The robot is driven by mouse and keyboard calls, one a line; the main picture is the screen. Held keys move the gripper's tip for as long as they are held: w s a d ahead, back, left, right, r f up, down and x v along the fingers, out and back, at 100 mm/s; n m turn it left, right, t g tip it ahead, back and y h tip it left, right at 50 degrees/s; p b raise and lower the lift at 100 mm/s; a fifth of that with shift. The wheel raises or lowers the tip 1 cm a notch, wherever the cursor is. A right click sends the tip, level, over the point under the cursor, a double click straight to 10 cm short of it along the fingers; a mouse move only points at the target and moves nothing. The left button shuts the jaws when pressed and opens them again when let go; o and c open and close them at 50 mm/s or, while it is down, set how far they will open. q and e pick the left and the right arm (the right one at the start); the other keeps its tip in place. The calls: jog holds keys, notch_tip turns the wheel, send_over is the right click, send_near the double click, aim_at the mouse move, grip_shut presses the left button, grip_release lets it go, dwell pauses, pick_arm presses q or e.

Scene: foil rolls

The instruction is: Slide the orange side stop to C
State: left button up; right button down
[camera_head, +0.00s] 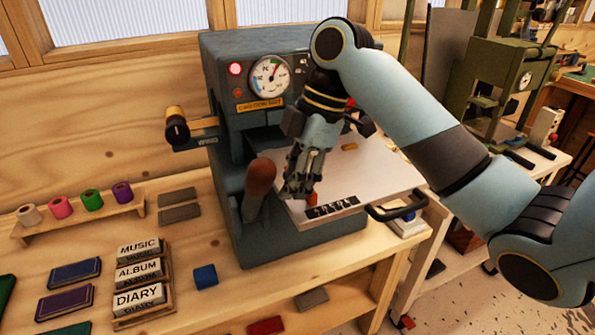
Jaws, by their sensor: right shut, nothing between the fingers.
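The orange side stop (312,199) is on the front part of the press's pale plate, just behind a black lettered strip (333,207). The letters are too small to read, so I cannot tell which one the stop lines up with. My right gripper (297,191) is shut with nothing in it. Its fingers point down right beside the stop, on its left, and partly hide it; I cannot tell whether they touch. A yellow-orange piece (349,147) sits farther back on the plate. My left gripper is not in view.
The grey press (225,90) has a dial and a brown-knobbed lever (260,178) left of my gripper. A black handle (398,208) sticks out at the plate's right. Foil rolls (92,200), lettered blocks (139,272) and a blue block (205,276) stand on the bench.

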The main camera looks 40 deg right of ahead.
jog(key=d+p, duration=0.2)
jog(key=shift+s+d+r, duration=0.1)
jog(key=shift+s+d, duration=0.25)
jog(key=shift+d, duration=0.2)
